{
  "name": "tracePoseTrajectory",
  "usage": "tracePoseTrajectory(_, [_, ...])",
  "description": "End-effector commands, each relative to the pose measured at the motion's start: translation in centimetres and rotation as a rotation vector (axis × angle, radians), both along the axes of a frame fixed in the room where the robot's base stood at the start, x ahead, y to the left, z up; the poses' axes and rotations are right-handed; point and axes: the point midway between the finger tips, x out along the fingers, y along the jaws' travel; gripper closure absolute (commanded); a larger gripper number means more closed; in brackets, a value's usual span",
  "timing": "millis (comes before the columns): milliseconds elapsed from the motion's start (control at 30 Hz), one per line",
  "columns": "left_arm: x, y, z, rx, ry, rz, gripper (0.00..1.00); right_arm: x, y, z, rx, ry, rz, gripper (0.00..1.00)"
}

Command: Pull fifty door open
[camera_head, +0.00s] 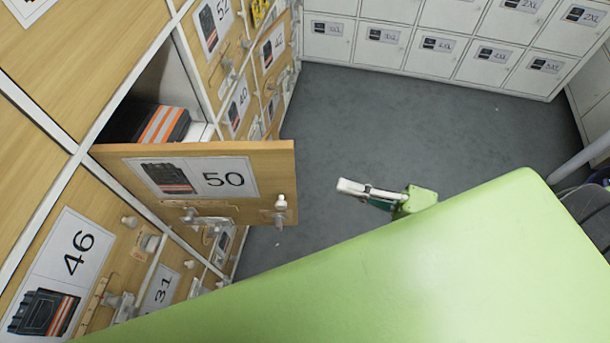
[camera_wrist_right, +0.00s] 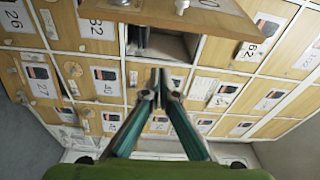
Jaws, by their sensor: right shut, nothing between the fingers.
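The wooden fifty door (camera_head: 215,185), marked "50" with a picture of dark clothing, stands swung out from the locker wall in the head view. Its compartment (camera_head: 178,75) is open behind it and holds dark folded clothing with orange and grey stripes (camera_head: 160,124). A small knob (camera_head: 281,203) is near the door's free edge. My right gripper (camera_head: 348,187) is shut and empty, apart from the door and to its right. In the right wrist view its fingertips (camera_wrist_right: 160,78) meet below the open door (camera_wrist_right: 205,14). My left gripper is out of view.
Wooden locker doors, such as the one marked "46" (camera_head: 65,255), line the left with knobs and latches sticking out. White lockers (camera_head: 435,45) stand along the back. The grey floor (camera_head: 400,120) between them is clear.

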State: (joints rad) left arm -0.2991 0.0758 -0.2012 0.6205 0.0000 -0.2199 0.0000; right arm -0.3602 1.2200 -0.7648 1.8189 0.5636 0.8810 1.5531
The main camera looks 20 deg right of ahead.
Motion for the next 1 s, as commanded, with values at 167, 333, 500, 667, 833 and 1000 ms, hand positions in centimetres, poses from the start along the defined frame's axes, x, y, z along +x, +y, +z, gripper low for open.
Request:
tracePoseTrajectory(167, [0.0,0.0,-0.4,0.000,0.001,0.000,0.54,-0.1,-0.5,0.0,0.031,0.064,0.020,1.00])
tracePoseTrajectory(333, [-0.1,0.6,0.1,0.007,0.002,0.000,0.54,1.4,1.1,0.3,0.036,0.061,0.019,1.00])
tracePoseTrajectory(500, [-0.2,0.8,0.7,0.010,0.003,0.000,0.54,3.7,3.9,0.4,0.036,0.060,0.019,1.00])
tracePoseTrajectory(667, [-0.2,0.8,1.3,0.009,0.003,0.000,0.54,5.7,6.2,0.3,0.034,0.061,0.020,1.00])
tracePoseTrajectory(833, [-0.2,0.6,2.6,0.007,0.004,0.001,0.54,4.6,7.6,0.2,0.031,0.071,0.020,1.00])
tracePoseTrajectory(1000, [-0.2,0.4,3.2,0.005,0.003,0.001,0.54,3.0,8.2,0.2,0.031,0.067,0.020,1.00])
